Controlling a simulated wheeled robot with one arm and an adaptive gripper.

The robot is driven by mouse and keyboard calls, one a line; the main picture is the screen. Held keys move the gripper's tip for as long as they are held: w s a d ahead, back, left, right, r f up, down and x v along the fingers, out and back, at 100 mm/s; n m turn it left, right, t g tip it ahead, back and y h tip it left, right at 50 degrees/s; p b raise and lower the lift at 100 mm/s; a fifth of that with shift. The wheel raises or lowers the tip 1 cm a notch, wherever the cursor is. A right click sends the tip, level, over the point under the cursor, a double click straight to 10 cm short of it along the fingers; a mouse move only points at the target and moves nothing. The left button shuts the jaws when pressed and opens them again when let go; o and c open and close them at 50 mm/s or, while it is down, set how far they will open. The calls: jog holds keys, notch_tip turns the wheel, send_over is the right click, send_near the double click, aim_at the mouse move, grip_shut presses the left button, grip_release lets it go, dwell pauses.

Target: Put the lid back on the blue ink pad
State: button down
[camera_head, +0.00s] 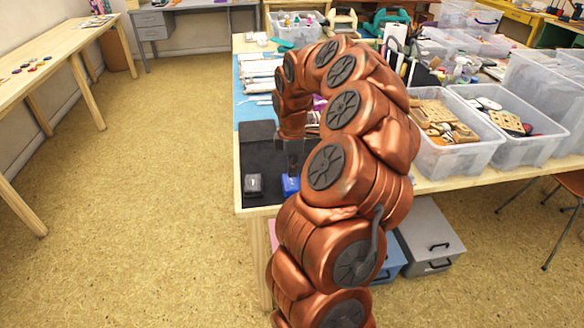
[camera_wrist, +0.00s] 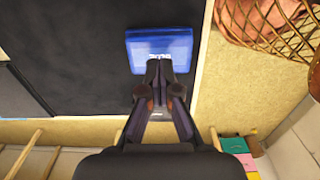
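The blue ink pad (camera_head: 291,185) is near the front edge of the dark mat, partly hidden by my arm in the head view. In the wrist view its blue top (camera_wrist: 160,45) lies flat, with white lettering partly covered by my fingertips. I cannot tell the lid apart from the base. My gripper (camera_wrist: 159,68) has its two dark fingers together, tips over the near edge of the blue piece, with nothing visible between them. Whether they touch it is unclear. In the head view my gripper (camera_head: 292,152) points down above the blue pad.
A wicker basket (camera_wrist: 285,30) is close on the right in the wrist view. Clear bins with wooden pieces (camera_head: 445,150) stand right of my arm. The table's front edge is close.

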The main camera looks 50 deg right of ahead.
jog(key=shift+f+b, duration=0.5)
jog(key=shift+f, duration=0.75)
jog(key=shift+r+p, duration=1.6)
jog(key=shift+r, duration=1.95)
